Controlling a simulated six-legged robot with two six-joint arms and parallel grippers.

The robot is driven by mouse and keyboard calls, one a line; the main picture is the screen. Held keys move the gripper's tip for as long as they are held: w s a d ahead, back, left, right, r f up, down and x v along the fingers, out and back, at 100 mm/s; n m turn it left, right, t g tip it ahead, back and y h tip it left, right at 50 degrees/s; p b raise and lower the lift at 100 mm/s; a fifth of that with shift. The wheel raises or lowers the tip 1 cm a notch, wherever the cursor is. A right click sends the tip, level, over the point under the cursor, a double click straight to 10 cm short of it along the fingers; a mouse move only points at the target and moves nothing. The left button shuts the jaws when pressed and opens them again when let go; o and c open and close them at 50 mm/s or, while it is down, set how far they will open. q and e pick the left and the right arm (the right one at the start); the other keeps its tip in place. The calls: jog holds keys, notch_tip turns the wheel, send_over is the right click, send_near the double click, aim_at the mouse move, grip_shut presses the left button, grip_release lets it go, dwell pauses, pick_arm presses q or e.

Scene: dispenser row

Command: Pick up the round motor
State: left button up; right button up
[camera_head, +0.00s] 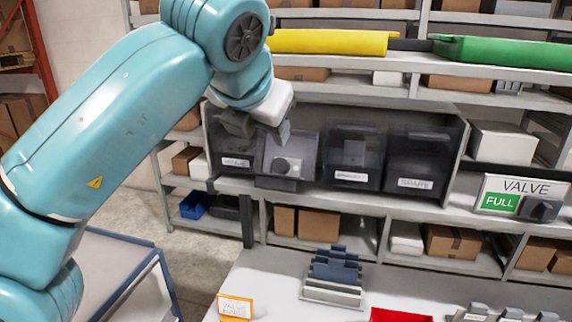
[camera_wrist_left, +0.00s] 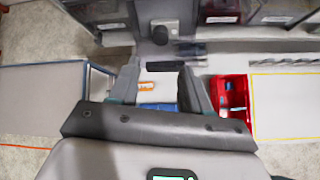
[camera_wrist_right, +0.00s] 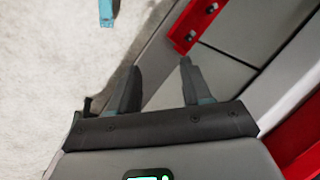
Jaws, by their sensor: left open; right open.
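A small light-grey part with a rounded knob (camera_head: 287,166), which looks like the round motor, sits at the tilted-out front of the second dark bin (camera_head: 305,150) in the shelf row. In the left wrist view a dark round knob on a grey plate (camera_wrist_left: 160,34) shows beyond the fingertips; it seems to be the same part. My left gripper (camera_head: 260,131) is open and empty, just above the part and apart from it. Its spread fingers show in the left wrist view (camera_wrist_left: 160,70). My right gripper (camera_wrist_right: 160,68) is open and empty; it is out of the head view.
Dark bins stand on either side, including a labelled one (camera_head: 354,160). Yellow (camera_head: 330,42) and green (camera_head: 500,52) trays lie on the shelf above. A white table below holds a grey slotted rack (camera_head: 334,278) and a red tray (camera_head: 400,315).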

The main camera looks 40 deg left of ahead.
pick_arm(q)
send_near(280, 163)
jog(key=x, duration=0.4)
jog(key=shift+w+r, duration=0.1)
jog(key=shift+r, duration=0.1)
jog(key=shift+d+f, duration=0.1)
jog(key=shift+d, duration=0.1)
jog(key=x, duration=0.5)
jog(key=shift+w+a+f, duration=0.15)
jog(key=shift+a+f, duration=0.05)
jog(key=shift+a, duration=0.2)
jog(key=shift+s+d+r, duration=0.15)
jog(key=shift+s+d, duration=0.1)
jog(key=shift+s, duration=0.05)
jog(key=shift+w, duration=0.1)
grip_shut()
